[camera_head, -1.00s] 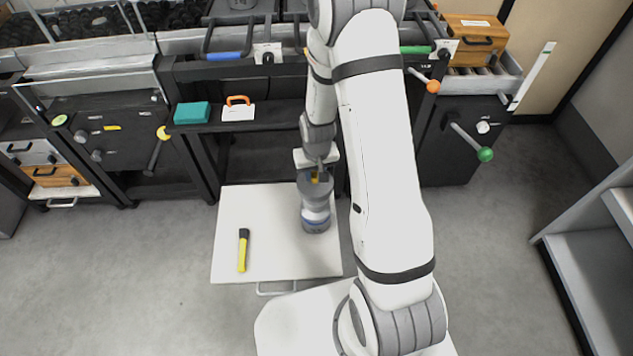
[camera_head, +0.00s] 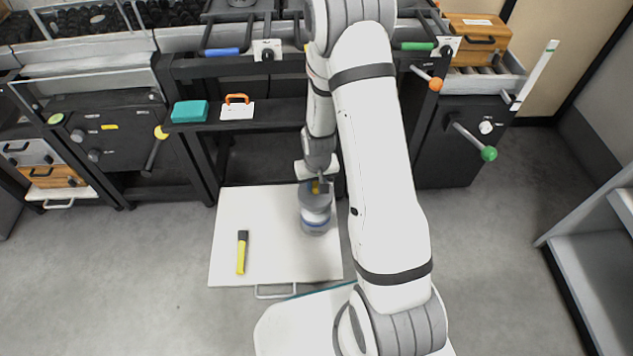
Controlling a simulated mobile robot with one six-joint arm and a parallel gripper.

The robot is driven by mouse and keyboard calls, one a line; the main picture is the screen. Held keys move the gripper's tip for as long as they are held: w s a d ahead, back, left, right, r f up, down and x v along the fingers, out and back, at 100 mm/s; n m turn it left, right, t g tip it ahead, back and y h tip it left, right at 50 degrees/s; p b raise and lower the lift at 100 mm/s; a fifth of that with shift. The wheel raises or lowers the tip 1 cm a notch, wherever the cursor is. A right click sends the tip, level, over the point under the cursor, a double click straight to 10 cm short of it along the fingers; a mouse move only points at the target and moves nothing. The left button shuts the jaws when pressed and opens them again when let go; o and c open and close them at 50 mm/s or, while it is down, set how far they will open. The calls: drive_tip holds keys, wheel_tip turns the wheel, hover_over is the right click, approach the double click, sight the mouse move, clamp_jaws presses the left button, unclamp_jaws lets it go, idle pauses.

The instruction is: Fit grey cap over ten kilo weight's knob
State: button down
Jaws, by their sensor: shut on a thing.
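The weight (camera_head: 314,224), a silvery-grey cylinder with a blue band, stands upright on the right part of the white board in front of the dark bench. A darker grey cap (camera_head: 308,203) shows at its top, directly below my gripper (camera_head: 318,184). My gripper points down and is shut on the cap, near a small yellow part. The knob is hidden. I cannot tell from this angle whether the cap is seated or only held over the weight.
A yellow and black tool (camera_head: 242,253) lies on the left of the white board (camera_head: 268,230). A teal box (camera_head: 189,112) and an orange-handled white item (camera_head: 237,111) sit on the bench shelf behind. Levers with coloured knobs stick out from the bench. My arm covers the right side.

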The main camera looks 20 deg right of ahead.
drive_tip(key=c, duration=1.1)
unclamp_jaws()
drive_tip(key=shift+c, duration=0.2)
drive_tip(key=shift+r, duration=0.15)
wheel_tip(320, 180, up, 13)
drive_tip(key=s+p, duration=0.2)
drive_tip(key=p, duration=0.4)
wheel_tip(320, 180, up, 13)
hover_over(317, 197)
drive_tip(key=s, duration=0.7)
drive_tip(key=s+r, duration=0.8)
drive_tip(key=s, duration=0.2)
drive_tip(key=shift+s, duration=0.35)
drive_tip(key=shift+r, duration=0.15)
wheel_tip(317, 197, up, 30)
drive_tip(key=t+p, duration=0.1)
drive_tip(key=p, duration=2.6)
drive_tip(key=shift+s+r, duration=0.2)
drive_tip(key=shift+r, duration=0.05)
